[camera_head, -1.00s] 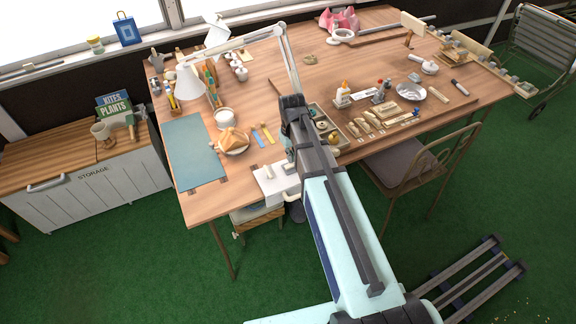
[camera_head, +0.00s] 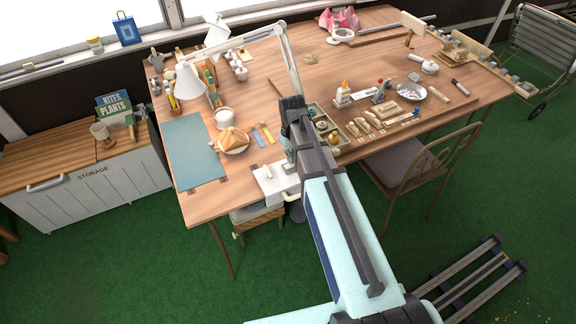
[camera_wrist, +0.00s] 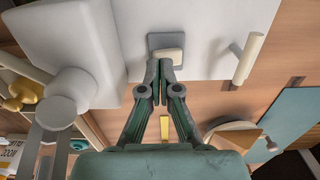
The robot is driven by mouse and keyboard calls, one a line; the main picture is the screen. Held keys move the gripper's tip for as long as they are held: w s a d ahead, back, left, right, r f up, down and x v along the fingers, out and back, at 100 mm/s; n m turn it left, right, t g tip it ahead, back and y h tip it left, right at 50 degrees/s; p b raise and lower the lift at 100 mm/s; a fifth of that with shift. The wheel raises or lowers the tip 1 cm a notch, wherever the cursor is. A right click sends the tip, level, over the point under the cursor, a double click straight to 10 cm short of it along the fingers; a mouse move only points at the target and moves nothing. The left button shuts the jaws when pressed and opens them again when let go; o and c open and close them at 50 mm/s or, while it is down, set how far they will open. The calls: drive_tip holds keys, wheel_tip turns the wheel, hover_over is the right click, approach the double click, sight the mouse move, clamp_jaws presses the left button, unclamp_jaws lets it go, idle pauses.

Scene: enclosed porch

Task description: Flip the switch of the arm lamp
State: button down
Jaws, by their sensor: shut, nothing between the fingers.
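The arm lamp has a white shade (camera_head: 189,83) over the left part of the table and a pale jointed arm (camera_head: 245,40) that runs right and then down behind my arm. A white plate (camera_head: 272,184) sits at the table's front edge. In the wrist view the white plate (camera_wrist: 205,22) carries a small switch with a dark frame and a pale rocker (camera_wrist: 168,54). My gripper (camera_wrist: 159,64) is shut and empty, its tips at the rocker's lower edge. I cannot tell whether they touch it. My forearm largely hides the gripper in the head view.
A pale peg (camera_wrist: 248,58) stands up right of the switch, and a grey round post (camera_wrist: 70,90) stands on a white block at left. A chair (camera_head: 410,165) stands at right.

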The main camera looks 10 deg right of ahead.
drive_tip(key=shift+f+b, duration=0.4)
drive_tip(key=shift+f, duration=0.45)
idle(0.3)
drive_tip(key=shift+r, duration=0.1)
drive_tip(key=shift+r+p, duration=2.4)
drive_tip(key=shift+r, duration=1.05)
